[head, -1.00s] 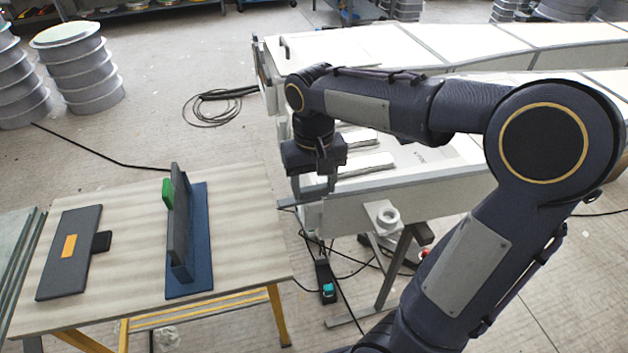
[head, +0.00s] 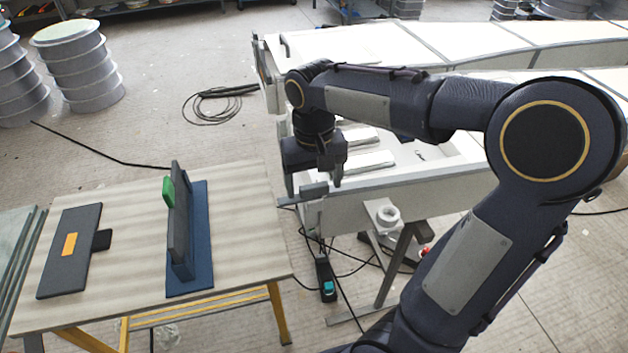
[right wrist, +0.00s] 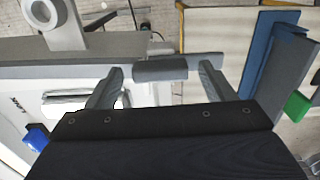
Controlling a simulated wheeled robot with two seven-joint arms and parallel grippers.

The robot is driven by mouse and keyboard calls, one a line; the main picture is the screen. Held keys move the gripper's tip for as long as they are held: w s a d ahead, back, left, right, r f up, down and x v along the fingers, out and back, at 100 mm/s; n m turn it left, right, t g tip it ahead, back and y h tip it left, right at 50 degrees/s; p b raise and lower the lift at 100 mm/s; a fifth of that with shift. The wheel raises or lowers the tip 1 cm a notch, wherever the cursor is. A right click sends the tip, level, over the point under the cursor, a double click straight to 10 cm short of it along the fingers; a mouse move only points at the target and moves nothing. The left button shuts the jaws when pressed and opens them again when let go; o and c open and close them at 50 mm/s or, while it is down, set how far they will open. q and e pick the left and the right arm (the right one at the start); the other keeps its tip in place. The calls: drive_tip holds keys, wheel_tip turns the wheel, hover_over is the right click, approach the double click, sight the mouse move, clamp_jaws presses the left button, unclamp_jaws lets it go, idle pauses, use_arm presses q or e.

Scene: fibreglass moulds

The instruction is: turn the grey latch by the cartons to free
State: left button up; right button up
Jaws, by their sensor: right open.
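The grey latch shows as a short grey bar (head: 314,190) at the near left corner of the white mould frame. In the right wrist view the same grey bar (right wrist: 160,70) lies between the fingertips, along the frame's edge. My right gripper (head: 315,185) points down over that corner. Its two fingers (right wrist: 160,78) are wide apart, one on each side of the bar, with gaps showing. I cannot tell whether either touches it. Pale flat pieces (head: 372,161), perhaps the cartons, lie inside the frame beside the latch. My left gripper is not in view.
A wooden table (head: 130,262) at left carries a dark upright board on a blue base (head: 200,275), with a green block (head: 168,190), and a flat dark board (head: 70,255). A white ring fitting (head: 387,215) sticks out below the frame. Cables lie on the floor.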

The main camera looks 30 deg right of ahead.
sight(314, 186)
wheel_tip(314, 186, up, 8)
drive_tip(key=shift+f+p, duration=0.25)
drive_tip(key=shift+p, duration=0.1)
drive_tip(key=shift+s, duration=0.1)
